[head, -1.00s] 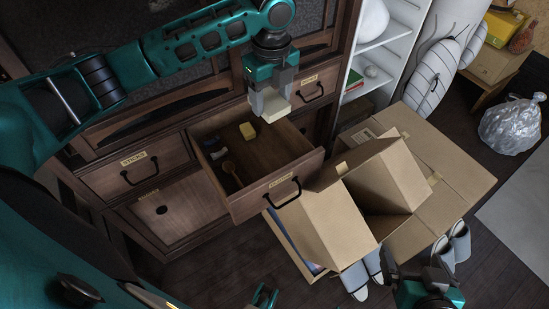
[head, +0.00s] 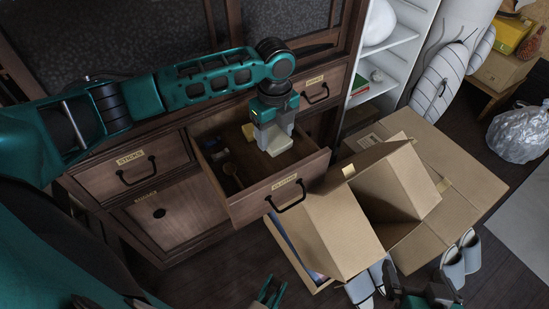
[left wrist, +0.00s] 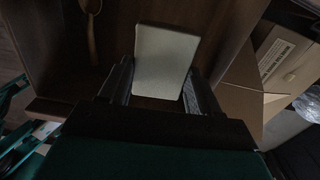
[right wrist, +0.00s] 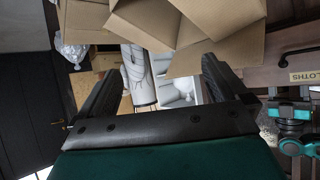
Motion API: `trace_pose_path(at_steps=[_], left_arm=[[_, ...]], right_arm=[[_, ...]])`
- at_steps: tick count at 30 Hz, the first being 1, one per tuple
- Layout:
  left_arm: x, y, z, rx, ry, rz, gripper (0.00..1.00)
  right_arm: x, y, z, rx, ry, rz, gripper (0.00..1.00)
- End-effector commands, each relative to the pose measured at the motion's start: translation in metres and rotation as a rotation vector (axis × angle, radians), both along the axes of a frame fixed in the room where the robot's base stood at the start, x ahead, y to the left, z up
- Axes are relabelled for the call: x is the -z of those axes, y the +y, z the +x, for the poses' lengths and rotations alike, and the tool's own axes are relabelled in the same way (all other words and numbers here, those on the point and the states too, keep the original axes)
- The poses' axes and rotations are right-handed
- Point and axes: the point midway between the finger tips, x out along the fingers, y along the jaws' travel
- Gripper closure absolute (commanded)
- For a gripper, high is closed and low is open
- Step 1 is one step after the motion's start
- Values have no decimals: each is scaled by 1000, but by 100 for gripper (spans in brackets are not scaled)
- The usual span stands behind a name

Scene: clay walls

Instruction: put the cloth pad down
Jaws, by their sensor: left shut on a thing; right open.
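My left gripper (head: 274,136) is over the open drawer (head: 245,208) and shut on a pale cream cloth pad (head: 280,147). In the left wrist view the pad (left wrist: 165,62) sits between the two fingers, with the drawer's brown inside behind it. I cannot tell whether the pad touches the drawer floor. My right gripper shows only partly at the bottom right of the head view; in the right wrist view its fingers (right wrist: 160,95) are wide apart with nothing between them.
White shelves (head: 390,50) are behind, and slippers (head: 461,256) lie on the floor.

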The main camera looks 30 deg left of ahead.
Motion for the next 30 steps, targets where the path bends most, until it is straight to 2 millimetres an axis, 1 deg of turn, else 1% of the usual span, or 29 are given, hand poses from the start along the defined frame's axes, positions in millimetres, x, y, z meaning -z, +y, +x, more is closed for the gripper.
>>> trace_pose_path(at_steps=[1, 3, 8, 12, 16, 19, 29, 30], left_arm=[[12, 0, 0, -1, 0, -1, 62], [20, 0, 0, 0, 0, -1, 62], [31, 0, 0, 0, 0, -1, 62], [56, 0, 0, -1, 1, 0, 62], [71, 0, 0, -1, 2, -1, 62], [77, 0, 0, 0, -1, 0, 62], [80, 0, 0, 0, -1, 0, 62], [79, 0, 0, 0, -2, -1, 34]], right_arm=[[7, 0, 0, 0, 3, -1, 0], [9, 0, -1, -2, 8, -1, 0], [9, 1, 0, -4, 7, 2, 0], [14, 3, 0, -8, 8, 4, 0], [5, 5, 3, -9, 2, 7, 0], [4, 5, 3, -9, -2, 8, 0], [6, 5, 3, -9, 0, 7, 0], [6, 5, 3, -9, 0, 7, 0]])
